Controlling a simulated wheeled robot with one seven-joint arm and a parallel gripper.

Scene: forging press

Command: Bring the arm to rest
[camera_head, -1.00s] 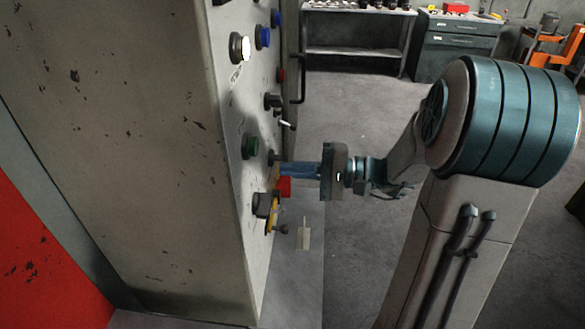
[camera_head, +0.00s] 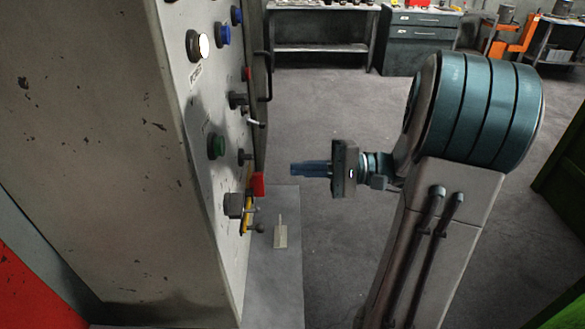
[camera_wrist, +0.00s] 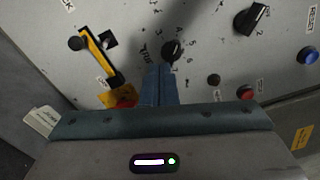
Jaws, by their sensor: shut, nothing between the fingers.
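My gripper (camera_head: 297,169) is shut and empty, its blue fingers together and pointing left at the press's control panel (camera_head: 196,105). In the head view there is a clear gap between the fingertips and the panel. In the wrist view my gripper (camera_wrist: 160,70) points at the panel, its tips appearing just below a black rotary knob (camera_wrist: 172,49). My arm is bent, with its teal joint at the right of the head view.
Open floor lies right of the panel; a grey cabinet (camera_head: 418,42) stands behind.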

